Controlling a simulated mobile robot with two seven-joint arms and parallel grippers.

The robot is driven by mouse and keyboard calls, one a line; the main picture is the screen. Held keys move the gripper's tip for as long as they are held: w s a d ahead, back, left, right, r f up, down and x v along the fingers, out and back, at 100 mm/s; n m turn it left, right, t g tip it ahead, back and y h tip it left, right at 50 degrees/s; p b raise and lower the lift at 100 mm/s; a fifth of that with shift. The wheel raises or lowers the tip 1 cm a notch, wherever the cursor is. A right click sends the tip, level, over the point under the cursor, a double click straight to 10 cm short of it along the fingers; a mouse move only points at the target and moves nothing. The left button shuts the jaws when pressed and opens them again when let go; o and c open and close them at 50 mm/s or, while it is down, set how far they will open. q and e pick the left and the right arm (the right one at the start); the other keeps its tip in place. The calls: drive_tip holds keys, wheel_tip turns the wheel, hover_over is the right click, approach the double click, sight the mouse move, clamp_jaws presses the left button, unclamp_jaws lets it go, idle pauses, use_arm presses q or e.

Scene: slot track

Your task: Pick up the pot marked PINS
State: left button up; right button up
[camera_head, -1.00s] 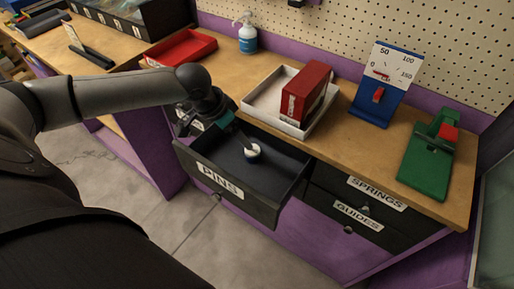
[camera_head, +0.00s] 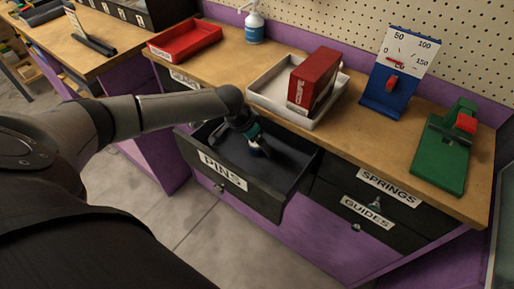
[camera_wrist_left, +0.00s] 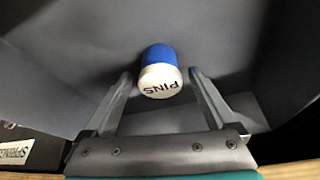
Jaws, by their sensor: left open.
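The pot marked PINS (camera_wrist_left: 160,72) has a blue body and a white top with black lettering. It stands inside the open drawer labelled PINS (camera_head: 205,165). In the head view the pot (camera_head: 256,152) is partly hidden by my left gripper (camera_head: 262,148), which reaches down into the drawer. In the left wrist view my left gripper (camera_wrist_left: 160,88) is open, with one finger on each side of the pot. Gaps show between the fingers and the pot. My right gripper is not in view.
Behind the drawer, the bench holds a white tray (camera_head: 262,98) with a red box (camera_head: 313,78), a red tray (camera_head: 186,42), a blue gauge stand (camera_head: 385,97) and a green fixture (camera_head: 440,155). Shut drawers labelled SPRINGS (camera_head: 390,188) and GUIDES (camera_head: 367,211) are to the right.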

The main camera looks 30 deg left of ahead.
use_arm(q)
drive_tip(key=shift+w+f, duration=0.15)
drive_tip(key=shift+f, duration=0.15)
drive_tip(key=shift+c, duration=0.2)
drive_tip(key=c, duration=1.3)
clamp_jaws()
drive_tip(key=shift+r, duration=0.15)
